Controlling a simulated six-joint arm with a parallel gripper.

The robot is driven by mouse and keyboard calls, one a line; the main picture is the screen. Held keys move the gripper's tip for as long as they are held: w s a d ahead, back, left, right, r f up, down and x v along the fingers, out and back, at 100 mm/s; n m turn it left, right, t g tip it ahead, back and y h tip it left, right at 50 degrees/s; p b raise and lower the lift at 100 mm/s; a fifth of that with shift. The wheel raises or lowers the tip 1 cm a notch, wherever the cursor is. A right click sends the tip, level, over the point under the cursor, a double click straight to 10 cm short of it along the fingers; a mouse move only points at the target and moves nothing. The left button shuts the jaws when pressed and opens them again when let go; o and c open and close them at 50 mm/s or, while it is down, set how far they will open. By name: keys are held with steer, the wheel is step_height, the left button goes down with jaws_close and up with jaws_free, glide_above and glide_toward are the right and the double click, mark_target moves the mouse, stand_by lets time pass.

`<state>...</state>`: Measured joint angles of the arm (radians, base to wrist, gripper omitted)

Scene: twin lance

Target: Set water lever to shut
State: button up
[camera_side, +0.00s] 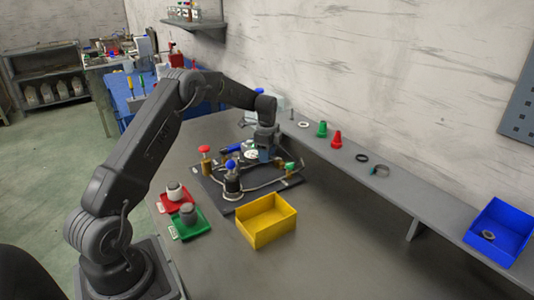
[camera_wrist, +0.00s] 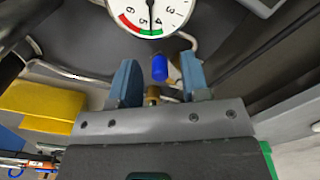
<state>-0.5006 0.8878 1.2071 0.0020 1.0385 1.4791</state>
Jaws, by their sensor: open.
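My gripper (camera_side: 264,155) is over the black board (camera_side: 212,187) of pipes and fittings. In the wrist view its two blue-grey fingers (camera_wrist: 159,78) are apart. A blue handle (camera_wrist: 160,68), which looks like the water lever, shows in the gap between them, with a brass fitting (camera_wrist: 152,96) below it. I cannot tell whether the fingers touch the handle or how it is set. In the side view, a long blue handle (camera_side: 233,148) lies left of my gripper. A round blue knob (camera_side: 231,165) and a red knob (camera_side: 204,149) stand on the board.
A white gauge (camera_wrist: 152,14) is close beyond the fingers. A green-topped fitting (camera_side: 289,166) is at the board's right. A yellow bin (camera_side: 266,222), a red tray (camera_side: 177,202) and a green tray (camera_side: 190,223) stand in front. A shelf (camera_side: 400,198) runs along the wall. The bench's front right is clear.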

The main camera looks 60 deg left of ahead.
jaws_close()
stand_by(0.3)
steer(key=shift+d+n, duration=0.15)
steer(key=shift+n, duration=0.15)
steer(key=shift+s+d+n, duration=0.2)
steer(key=shift+d+n, duration=0.2)
steer(key=shift+n, duration=0.7)
steer(key=shift+d+n, duration=0.3)
steer(key=shift+n, duration=0.45)
steer(key=shift+d+n, duration=0.25)
steer(key=shift+n, duration=0.5)
jaws_free()
